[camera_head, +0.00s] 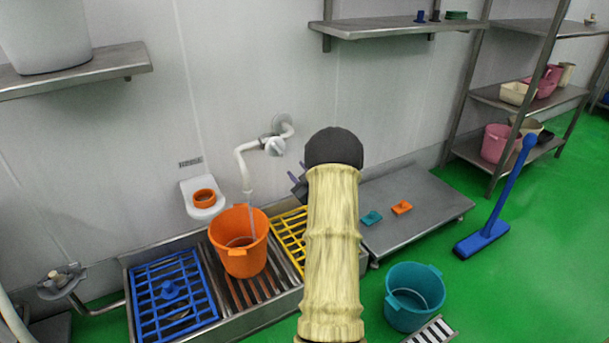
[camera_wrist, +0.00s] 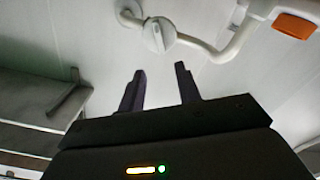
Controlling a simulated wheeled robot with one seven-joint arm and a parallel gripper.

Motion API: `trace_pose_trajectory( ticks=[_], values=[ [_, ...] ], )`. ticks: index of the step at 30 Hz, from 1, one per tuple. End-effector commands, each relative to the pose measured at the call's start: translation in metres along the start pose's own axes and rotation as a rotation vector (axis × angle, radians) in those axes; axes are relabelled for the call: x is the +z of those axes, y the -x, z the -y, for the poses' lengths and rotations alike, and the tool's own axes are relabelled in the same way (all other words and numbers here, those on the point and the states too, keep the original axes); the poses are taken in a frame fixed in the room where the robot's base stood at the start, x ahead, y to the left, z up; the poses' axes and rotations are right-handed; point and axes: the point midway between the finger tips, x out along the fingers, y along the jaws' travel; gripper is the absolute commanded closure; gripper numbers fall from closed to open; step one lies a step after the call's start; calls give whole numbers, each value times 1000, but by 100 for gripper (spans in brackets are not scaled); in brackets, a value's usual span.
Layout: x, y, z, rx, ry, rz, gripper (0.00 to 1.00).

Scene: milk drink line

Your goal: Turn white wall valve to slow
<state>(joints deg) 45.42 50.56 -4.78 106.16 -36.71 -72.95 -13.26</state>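The white wall valve (camera_head: 275,146) sits on a white pipe on the wall, above and right of the orange bucket (camera_head: 238,262). A stream runs from the pipe's spout into the bucket. In the wrist view the valve's round knob (camera_wrist: 158,36) shows at the top, just beyond the fingertips. My gripper (camera_wrist: 160,77) is open and empty, with its two dark fingers apart and not touching the knob. In the head view my gripper (camera_head: 298,184) is mostly hidden behind my arm, to the right of and below the valve.
A blue grate (camera_head: 152,284) and a yellow grate (camera_head: 291,237) flank the bucket on the trough. A steel table (camera_head: 430,217) with small teal and orange items stands to the right. A wall shelf (camera_head: 395,27) hangs above. A teal bucket (camera_head: 413,297) stands on the floor.

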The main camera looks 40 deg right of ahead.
Motion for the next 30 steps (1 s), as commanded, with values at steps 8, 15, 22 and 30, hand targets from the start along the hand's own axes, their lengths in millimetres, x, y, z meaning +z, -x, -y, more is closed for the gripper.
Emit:
trace_pose_trajectory(
  ticks=[8, 15, 22, 30],
  values=[
    [-1, 36, 0, -1, -1, 0, 66],
    [0, 38, 0, -1, 0, 0, 66],
    [0, 37, 1, -1, -1, -1, 66],
    [-12, 32, 8, -15, -9, 28, 66]
  ],
)
